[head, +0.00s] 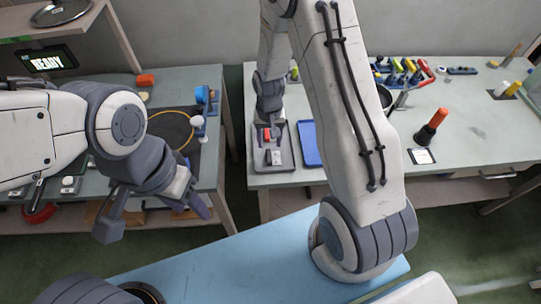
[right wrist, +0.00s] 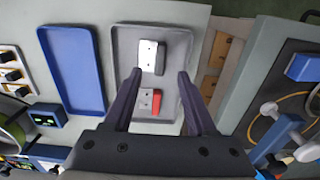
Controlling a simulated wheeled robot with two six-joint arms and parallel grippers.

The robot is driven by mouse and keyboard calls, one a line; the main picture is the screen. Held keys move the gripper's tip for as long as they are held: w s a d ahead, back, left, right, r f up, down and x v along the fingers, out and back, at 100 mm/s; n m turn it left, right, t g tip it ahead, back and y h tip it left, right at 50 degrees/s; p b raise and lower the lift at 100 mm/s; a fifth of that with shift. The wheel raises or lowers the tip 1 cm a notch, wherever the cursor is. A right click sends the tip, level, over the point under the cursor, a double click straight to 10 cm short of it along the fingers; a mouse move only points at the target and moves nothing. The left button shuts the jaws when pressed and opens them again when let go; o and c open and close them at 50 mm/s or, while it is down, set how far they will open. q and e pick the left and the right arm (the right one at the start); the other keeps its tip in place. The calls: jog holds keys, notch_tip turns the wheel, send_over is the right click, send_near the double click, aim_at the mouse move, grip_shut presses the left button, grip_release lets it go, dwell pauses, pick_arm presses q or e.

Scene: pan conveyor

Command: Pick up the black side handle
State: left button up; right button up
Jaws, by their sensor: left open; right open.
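A white block with a black side (right wrist: 151,57), which may be the black side handle, lies in a grey tray (right wrist: 120,42). A white and red block (right wrist: 150,101) lies in the same tray. In the head view the tray (head: 287,163) is on the right-hand table, with a pale block (head: 273,157) in it. My right gripper (right wrist: 160,74) is open and empty above the tray, its fingers either side of the blocks in view. I cannot tell its height. My left gripper (head: 152,211) is open and empty, in front of the left table.
A blue tray (head: 308,145) stands beside the grey tray. A black and red tool (head: 431,127) and several coloured-handled tools (head: 403,70) stand further right. The left table holds a dark mat with a yellow ring (head: 171,128). A light blue surface (head: 225,268) lies in front.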

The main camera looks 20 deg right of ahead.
aim_at(269, 156)
notch_tip(269, 156, down, 2)
jog(key=shift+f, duration=0.2)
jog(key=shift+f+p, duration=0.65)
notch_tip(269, 156, down, 3)
jog(key=shift+w+f+p, duration=0.1)
jog(key=shift+w+p, duration=0.05)
jog(key=shift+p, duration=0.45)
jog(key=shift+f, duration=0.35)
grip_shut()
